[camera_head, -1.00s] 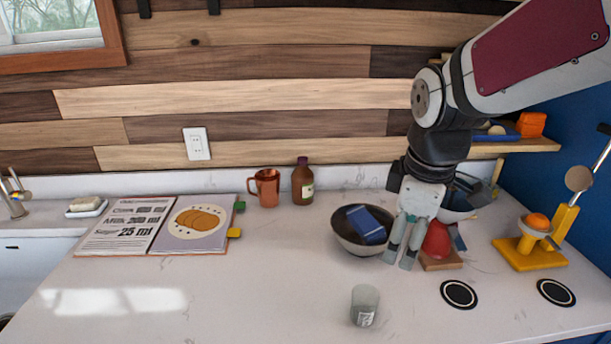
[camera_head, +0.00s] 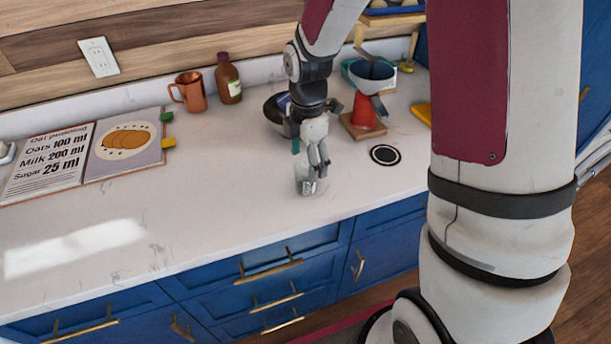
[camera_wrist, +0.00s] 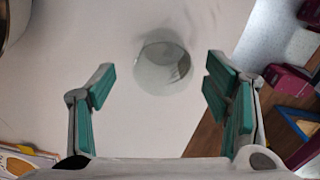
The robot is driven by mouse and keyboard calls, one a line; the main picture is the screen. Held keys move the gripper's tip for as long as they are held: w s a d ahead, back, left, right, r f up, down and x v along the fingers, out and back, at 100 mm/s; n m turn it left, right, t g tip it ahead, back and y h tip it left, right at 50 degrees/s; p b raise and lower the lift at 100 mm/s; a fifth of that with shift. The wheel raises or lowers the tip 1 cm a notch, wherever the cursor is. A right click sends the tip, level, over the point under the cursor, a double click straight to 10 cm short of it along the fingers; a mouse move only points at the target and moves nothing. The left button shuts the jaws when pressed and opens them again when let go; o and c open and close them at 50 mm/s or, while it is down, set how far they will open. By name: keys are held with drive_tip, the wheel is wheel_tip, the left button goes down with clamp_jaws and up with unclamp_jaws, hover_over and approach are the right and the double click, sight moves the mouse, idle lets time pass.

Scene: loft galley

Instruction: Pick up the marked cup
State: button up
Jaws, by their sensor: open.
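The marked cup (camera_head: 303,187) is a small, clear greyish cup standing on the pale countertop near its front edge. My gripper hides part of it in the head view. In the wrist view the cup (camera_wrist: 162,68) shows its round rim and faint dark marks on its right side. My gripper (camera_head: 313,164) points down at the cup in the head view. In the wrist view my gripper (camera_wrist: 160,82) is open, its green-padded fingers spread wide to the left and right of the cup. Neither finger appears to touch it.
A dark bowl (camera_head: 272,110) stands behind my gripper. A red object (camera_head: 363,110) on a wooden board and a black ringed disc (camera_head: 385,155) are to the right. A copper mug (camera_head: 187,92), brown bottle (camera_head: 229,80) and open recipe book (camera_head: 85,165) are left. Front-left counter is clear.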

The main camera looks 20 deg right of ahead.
sight(306, 179)
drive_tip(key=shift+s+f+p, duration=0.15)
drive_tip(key=shift+f+p, duration=0.3)
drive_tip(key=shift+f, duration=2.95)
drive_tip(key=c, duration=1.3)
